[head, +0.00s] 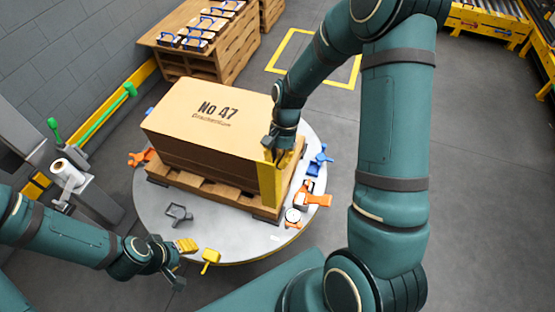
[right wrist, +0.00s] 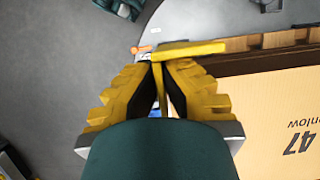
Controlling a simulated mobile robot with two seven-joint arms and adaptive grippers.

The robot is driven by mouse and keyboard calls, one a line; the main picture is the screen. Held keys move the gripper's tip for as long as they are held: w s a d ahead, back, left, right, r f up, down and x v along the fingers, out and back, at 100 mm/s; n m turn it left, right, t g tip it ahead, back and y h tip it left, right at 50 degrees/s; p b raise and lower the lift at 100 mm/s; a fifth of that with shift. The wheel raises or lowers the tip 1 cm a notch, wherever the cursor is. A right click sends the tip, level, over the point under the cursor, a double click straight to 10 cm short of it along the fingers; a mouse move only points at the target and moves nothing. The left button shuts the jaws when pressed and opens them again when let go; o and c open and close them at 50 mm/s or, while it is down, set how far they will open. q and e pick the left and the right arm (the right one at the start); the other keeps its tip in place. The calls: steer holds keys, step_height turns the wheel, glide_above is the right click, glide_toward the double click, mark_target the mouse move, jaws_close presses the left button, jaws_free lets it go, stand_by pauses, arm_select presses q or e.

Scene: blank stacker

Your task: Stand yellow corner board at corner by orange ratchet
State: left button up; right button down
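The yellow corner board (head: 266,184) stands upright along the near right corner of the large cardboard box (head: 200,118). My right gripper (head: 272,150) is at its upper part with the fingers closed in on it. In the right wrist view the board's L-shaped top edge (right wrist: 205,48) shows, with one leg between my yellow-padded fingers (right wrist: 162,85). The orange ratchet (head: 318,199) lies on the round table to the right of that corner. My left gripper (head: 178,264) is low at the table's front left edge, with its fingers apart and nothing visible between them.
The box sits on a wooden pallet (head: 215,190) on the grey round table (head: 160,222).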

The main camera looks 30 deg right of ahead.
steer(key=f+b, duration=0.1)
steer(key=w+f+b, duration=0.1)
steer(key=f, duration=0.1)
steer(key=shift+w+d+f+b, duration=0.1)
steer(key=shift+w+f+b, duration=0.3)
steer(key=shift+w, duration=0.4)
steer(key=shift+w+f+b, duration=0.35)
steer(key=shift+w+f, duration=0.1)
steer(key=shift+w, duration=0.4)
steer(key=shift+w+d+f+b, duration=0.1)
steer(key=shift+w+f+b, duration=0.3)
steer(key=shift+w, duration=0.4)
steer(key=shift+f, duration=0.3)
steer(key=c, duration=1.1)
jaws_free()
steer(key=shift+o, duration=0.2)
steer(key=shift+r, duration=0.1)
